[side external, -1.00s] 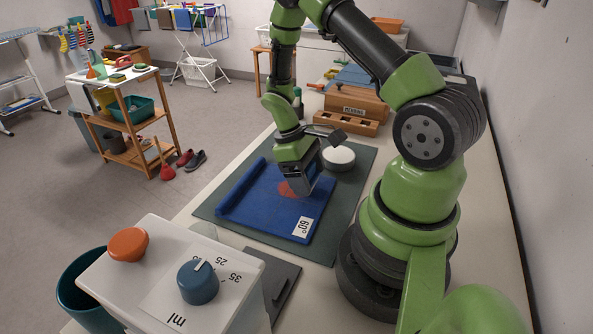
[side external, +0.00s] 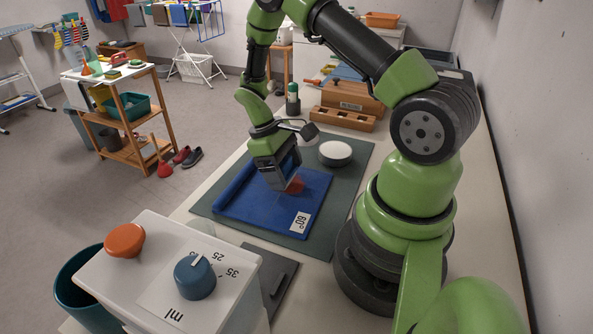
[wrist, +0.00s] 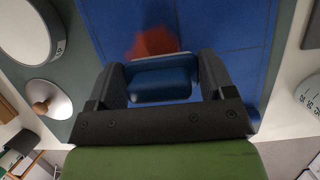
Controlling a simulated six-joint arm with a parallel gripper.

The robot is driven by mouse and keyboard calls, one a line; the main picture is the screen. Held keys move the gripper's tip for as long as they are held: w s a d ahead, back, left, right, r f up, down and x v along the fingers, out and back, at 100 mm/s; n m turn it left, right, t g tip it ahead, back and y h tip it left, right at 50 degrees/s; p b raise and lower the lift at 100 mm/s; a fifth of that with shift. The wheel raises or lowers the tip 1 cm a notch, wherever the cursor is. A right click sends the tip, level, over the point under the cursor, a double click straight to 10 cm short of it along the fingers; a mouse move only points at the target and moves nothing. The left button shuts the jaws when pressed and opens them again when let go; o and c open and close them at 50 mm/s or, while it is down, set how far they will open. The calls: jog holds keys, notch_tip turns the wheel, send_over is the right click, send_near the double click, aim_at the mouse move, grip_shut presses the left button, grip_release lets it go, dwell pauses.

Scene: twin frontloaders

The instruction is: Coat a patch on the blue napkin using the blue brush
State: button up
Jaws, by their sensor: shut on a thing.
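The blue napkin (side external: 262,213) lies on a green mat, with a rolled edge along its left side and a white "60°" label. A red-orange patch (side external: 296,186) is on the napkin; it shows blurred in the wrist view (wrist: 154,42). My gripper (side external: 276,180) is low over the napkin, just left of the patch. In the wrist view it is shut on the blue brush (wrist: 160,82), which sits between the two dark fingers with its pale front edge toward the patch. I cannot tell whether the brush touches the cloth.
A round dish (side external: 335,152) with a white top stands on the green mat (side external: 355,172) behind the napkin. A white disc with a wooden knob (wrist: 42,105) is near it. A wooden rack (side external: 345,118) and a bottle (side external: 292,100) stand farther back. A white dosing box (side external: 150,265) is in front.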

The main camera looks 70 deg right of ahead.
jog(key=shift+w+a, duration=0.1)
jog(key=shift+w, duration=1.9)
jog(key=shift+s+a, duration=0.1)
jog(key=shift+a, duration=0.35)
jog(key=shift+s+a, duration=0.2)
jog(key=shift+s+d, duration=0.15)
jog(key=shift+s, duration=2.15)
jog(key=shift+s+d, duration=0.1)
jog(key=shift+s, duration=2.15)
jog(key=shift+s+r, duration=0.15)
jog(key=shift+r, duration=0.1)
notch_tip(320, 180, up, 6)
jog(key=shift+d, duration=0.1)
